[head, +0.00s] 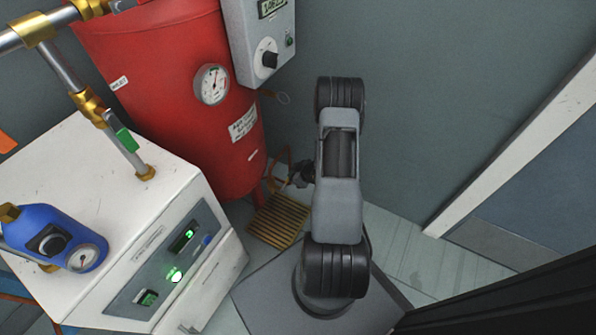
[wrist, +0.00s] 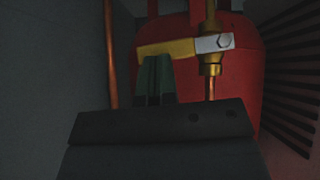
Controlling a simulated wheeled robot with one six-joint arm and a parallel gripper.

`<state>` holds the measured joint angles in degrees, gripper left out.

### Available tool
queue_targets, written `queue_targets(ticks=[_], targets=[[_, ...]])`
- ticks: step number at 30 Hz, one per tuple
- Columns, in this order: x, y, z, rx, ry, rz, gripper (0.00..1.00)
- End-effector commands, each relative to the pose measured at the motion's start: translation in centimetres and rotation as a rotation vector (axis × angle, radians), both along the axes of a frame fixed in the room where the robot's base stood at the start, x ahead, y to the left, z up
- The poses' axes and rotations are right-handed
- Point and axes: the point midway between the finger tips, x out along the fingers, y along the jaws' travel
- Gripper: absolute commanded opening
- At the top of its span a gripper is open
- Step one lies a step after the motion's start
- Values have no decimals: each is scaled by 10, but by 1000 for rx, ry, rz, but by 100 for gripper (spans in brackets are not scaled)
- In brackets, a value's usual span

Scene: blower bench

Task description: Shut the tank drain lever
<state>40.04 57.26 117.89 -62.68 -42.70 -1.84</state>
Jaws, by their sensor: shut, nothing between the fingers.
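The red tank (head: 185,100) stands at the back left; its lower part fills the back of the wrist view (wrist: 180,80). The drain lever (wrist: 165,48) is a yellow bar with a grey metal end bolted over a brass valve (wrist: 211,68). It lies nearly level, crosswise to the upright copper pipe (wrist: 210,88). My gripper (wrist: 155,60) is shut and empty, its green fingertips overlapping the lever's lower edge near its left part. I cannot tell whether they touch. In the head view my gripper (head: 302,174) is small beside the tank's foot, and the lever is not clear there.
A slatted yellow-brown floor grate (head: 278,221) lies below the tank. A white cabinet (head: 110,200) with a lit panel and a blue canister (head: 55,235) stand at left. A grey control box (head: 262,45) hangs on the wall. A second copper pipe (wrist: 111,60) stands left of the fingers.

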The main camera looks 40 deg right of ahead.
Motion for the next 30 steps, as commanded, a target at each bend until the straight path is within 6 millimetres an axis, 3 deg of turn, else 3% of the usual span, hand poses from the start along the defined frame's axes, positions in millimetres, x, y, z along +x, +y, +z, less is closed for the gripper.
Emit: queue_targets(ticks=[13,30], targets=[[3,0,0,-2,-8,6,0],[1,-2,26,-2,-5,-1,0]])
